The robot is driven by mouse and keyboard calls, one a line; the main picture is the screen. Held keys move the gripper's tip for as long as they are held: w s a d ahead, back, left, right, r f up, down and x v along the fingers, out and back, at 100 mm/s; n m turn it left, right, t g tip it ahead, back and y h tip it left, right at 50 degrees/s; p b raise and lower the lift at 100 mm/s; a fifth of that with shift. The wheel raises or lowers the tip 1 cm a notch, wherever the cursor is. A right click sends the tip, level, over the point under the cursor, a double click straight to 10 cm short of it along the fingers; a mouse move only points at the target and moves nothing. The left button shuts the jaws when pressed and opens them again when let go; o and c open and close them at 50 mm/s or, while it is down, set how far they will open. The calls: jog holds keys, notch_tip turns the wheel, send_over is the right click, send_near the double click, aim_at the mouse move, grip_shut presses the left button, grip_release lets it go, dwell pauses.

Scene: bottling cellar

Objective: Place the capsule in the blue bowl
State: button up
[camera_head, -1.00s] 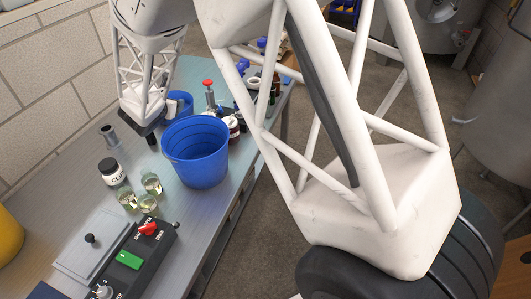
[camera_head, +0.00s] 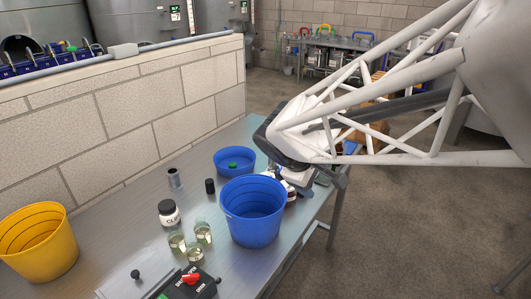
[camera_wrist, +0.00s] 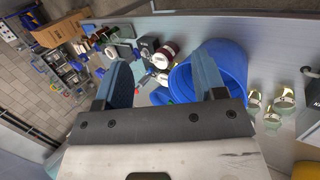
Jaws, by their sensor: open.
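The blue bowl (camera_head: 235,166) stands on the bench by the wall, behind the blue bucket (camera_head: 252,225). A small green thing (camera_head: 232,164) lies in the bowl. A small black cylinder (camera_head: 210,186) stands on the bench just in front of the bowl. I cannot tell which of these is the capsule. My gripper shows in the wrist view (camera_wrist: 164,78), open, its two blue-grey fingers well apart with nothing clamped between them. In the head view the arm's end is right of the bowl and behind the bucket; the fingertips are not clear there.
The bucket also shows by the right finger in the wrist view (camera_wrist: 232,68). A grey cylinder (camera_head: 174,178), a labelled jar (camera_head: 169,214) and several glasses (camera_head: 203,233) stand left of the bucket. A yellow bucket (camera_head: 38,245) is far left. The wall (camera_head: 150,120) bounds the bench behind.

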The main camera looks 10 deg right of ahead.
jog(key=s+a+m+y, duration=0.3)
jog(key=s+m+y, duration=0.2)
jog(key=s, duration=1.1)
jog(key=shift+s+r+m+g+y, duration=0.3)
jog(key=shift+s+r+m, duration=0.1)
jog(key=shift+m, duration=1.4)
